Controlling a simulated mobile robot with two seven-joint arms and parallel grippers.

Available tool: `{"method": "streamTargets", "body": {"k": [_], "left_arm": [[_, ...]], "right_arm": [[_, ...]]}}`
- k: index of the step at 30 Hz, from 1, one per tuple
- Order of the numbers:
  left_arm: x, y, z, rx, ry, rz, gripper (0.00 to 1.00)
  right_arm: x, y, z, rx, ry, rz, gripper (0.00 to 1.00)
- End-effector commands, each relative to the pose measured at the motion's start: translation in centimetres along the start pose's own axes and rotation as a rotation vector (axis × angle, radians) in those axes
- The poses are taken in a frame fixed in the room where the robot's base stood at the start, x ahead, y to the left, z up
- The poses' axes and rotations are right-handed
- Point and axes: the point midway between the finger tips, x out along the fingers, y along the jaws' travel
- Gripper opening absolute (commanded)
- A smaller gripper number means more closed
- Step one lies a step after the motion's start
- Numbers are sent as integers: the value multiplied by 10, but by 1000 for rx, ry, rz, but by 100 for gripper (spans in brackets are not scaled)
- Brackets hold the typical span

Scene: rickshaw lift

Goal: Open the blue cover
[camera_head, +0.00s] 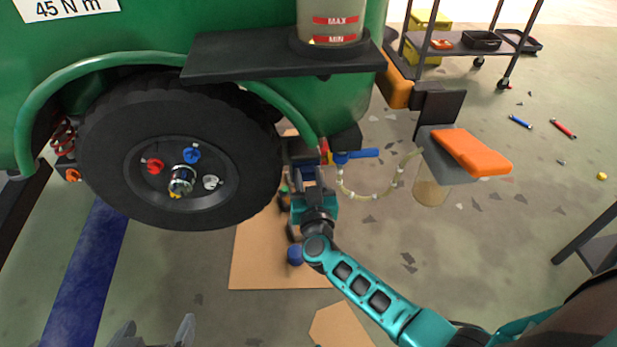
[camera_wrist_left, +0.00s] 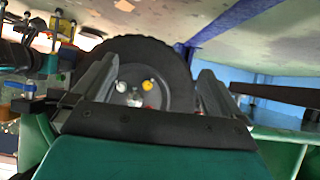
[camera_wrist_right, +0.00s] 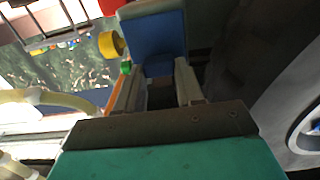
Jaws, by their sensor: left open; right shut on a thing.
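A flat blue piece (camera_wrist_right: 155,32), which looks like the blue cover, stands just beyond my right gripper's fingertips in the right wrist view. My right gripper (camera_wrist_right: 157,78) is shut on a dark part at its lower edge. In the head view my right gripper (camera_head: 305,174) is under the green vehicle's rear, right of the wheel; the held part is mostly hidden there. My left gripper (camera_head: 158,332) is open and empty at the bottom edge, below the wheel. In the left wrist view its open fingers (camera_wrist_left: 155,72) frame the wheel.
The black wheel (camera_head: 105,150) carries red, blue and white hub knobs. A blue valve handle (camera_head: 363,153) and a hose (camera_head: 372,194) are right of my right gripper. An orange-topped grey block (camera_head: 470,152) is further right. Cardboard (camera_head: 262,262) lies on the floor.

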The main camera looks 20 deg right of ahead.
Motion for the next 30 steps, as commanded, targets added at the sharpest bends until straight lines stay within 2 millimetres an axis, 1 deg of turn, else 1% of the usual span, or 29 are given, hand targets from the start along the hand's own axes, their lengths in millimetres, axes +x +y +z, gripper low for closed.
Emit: {"method": "streamTargets", "body": {"k": [7,11,15,22,30], "left_arm": [[3,0,4,0,-2,0,100],[8,0,13,-1,-10,3,100],[14,2,21,-2,-16,11,100],[17,10,14,-5,-1,31,100],[18,11,12,-6,3,33,100]], "right_arm": [[-1,1,3,0,13,2,0],[-3,1,7,-1,50,2,0],[-7,0,12,-1,125,0,0],[-14,0,18,-2,294,0,0],[-20,-1,24,0,426,0,0]]}}
